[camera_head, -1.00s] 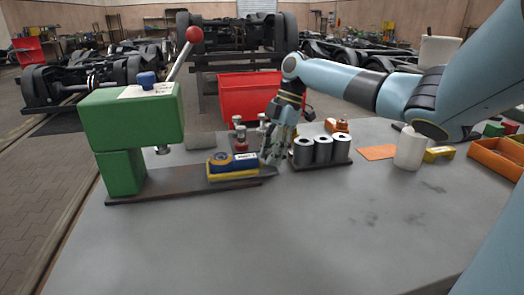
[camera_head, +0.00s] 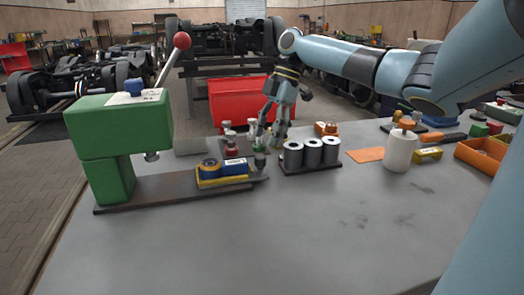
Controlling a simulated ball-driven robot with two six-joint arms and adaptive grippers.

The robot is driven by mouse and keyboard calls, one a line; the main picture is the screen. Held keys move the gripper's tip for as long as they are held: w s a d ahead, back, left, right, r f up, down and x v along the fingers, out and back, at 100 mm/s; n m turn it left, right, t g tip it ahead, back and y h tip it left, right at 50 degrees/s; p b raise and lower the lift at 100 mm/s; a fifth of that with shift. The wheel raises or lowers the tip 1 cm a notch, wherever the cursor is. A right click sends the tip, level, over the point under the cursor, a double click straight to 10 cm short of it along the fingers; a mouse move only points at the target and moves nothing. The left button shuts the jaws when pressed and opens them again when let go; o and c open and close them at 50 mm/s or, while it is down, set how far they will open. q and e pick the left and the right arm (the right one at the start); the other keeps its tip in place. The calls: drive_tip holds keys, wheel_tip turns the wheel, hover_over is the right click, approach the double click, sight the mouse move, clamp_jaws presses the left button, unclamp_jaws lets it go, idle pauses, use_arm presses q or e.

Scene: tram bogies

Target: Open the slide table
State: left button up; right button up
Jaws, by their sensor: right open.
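The green press (camera_head: 120,128) with a red-balled lever stands at the left on a long dark base plate (camera_head: 150,192). What looks like the slide table, a yellow plate (camera_head: 222,182) carrying blue parts (camera_head: 230,167), sits on the right part of this base. A small dark green knob-like piece (camera_head: 260,159) stands at its right end. My right gripper (camera_head: 267,143) points down, open and empty, just above and beside this piece. I cannot tell whether the fingertips touch it. My left gripper is out of view.
Three grey cylinders (camera_head: 312,153) stand in a dark holder right of my right gripper. Red-topped bottles (camera_head: 231,147) stand behind the yellow plate. The front of the grey table (camera_head: 270,240) is clear.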

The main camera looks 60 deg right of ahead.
drive_tip(key=v, duration=0.5)
drive_tip(key=shift+r, duration=0.2)
idle(0.3)
